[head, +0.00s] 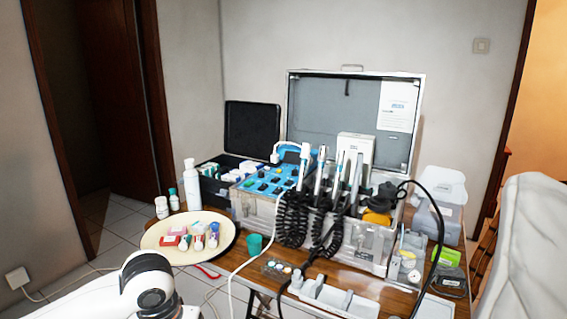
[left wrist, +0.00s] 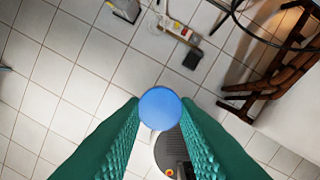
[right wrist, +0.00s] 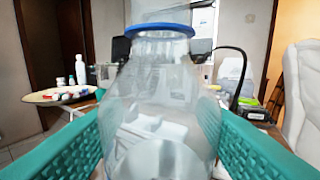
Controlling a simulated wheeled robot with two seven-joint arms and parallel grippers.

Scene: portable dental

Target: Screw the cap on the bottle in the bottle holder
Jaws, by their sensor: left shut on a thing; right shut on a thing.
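In the left wrist view, my left gripper (left wrist: 158,122) is shut on a small round blue cap (left wrist: 160,108), held between its green textured fingertips above the tiled floor. In the right wrist view, my right gripper (right wrist: 165,140) has its green fingers on both sides of a clear, empty-looking bottle (right wrist: 160,95). The bottle is upright, with a blue ring (right wrist: 160,28) at its neck. Neither gripper, the cap nor this bottle can be made out in the head view. I cannot clearly pick out the bottle holder.
A wooden table (head: 222,262) carries an open metal dental case (head: 365,240) with black coiled hoses. A round cream tray (head: 160,252) with small bottles is at left, a green cup (head: 254,244) beside it. A white chair (head: 525,240) stands at right.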

